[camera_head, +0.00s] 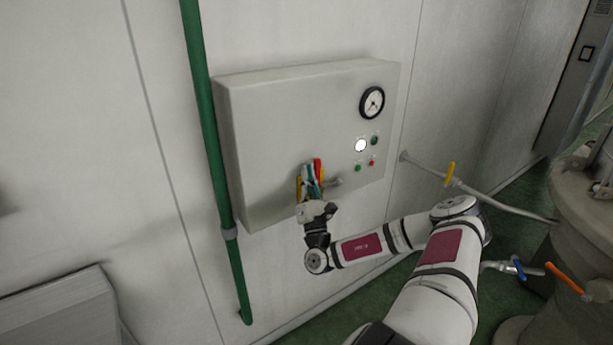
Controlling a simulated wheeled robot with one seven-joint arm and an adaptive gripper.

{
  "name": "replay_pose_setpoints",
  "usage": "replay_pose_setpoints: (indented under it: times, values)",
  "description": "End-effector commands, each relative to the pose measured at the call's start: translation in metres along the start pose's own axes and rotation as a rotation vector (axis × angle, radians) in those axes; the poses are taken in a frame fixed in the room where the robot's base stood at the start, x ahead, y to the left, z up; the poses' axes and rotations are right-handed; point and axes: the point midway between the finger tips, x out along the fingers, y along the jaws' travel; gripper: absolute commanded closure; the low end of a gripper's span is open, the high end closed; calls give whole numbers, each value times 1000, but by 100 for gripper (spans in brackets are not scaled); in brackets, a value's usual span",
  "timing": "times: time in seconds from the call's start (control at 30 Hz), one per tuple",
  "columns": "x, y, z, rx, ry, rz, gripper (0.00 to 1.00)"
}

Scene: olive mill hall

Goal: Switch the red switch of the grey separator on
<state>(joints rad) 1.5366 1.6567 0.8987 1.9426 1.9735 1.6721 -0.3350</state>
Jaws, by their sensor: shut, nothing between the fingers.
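A grey box-shaped panel (275,120) is fixed to the white wall. I cannot tell for sure that it is the grey separator. My arm reaches up from the lower right, and my gripper (311,184) is shut in front of the panel's lower middle. A red handle-like part (318,167) shows right at the fingertips and may be the red switch. A yellow part (299,188) shows at their left. The gripper partly hides these parts, and whether it touches them is unclear. A grey lever (333,183) sticks out just right of the fingers.
The panel also carries a round gauge (372,103), a lit white lamp (360,145), a green button (358,168) and a small red button (371,163). A green pipe (205,110) runs down at left. A vessel (585,210) with pipes and a yellow valve handle (450,173) stands at right.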

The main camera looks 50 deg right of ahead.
Motion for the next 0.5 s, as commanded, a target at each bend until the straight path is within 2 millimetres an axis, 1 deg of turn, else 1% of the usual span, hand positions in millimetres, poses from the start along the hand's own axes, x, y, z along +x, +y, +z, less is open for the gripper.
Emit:
replay_pose_setpoints:
  times: [0.33,0.43,0.5]
  values:
    - [-1,0,0,0,0,0,100]
    - [-7,-1,-1,0,2,-2,100]
    - [-16,-1,-1,0,2,-1,100]
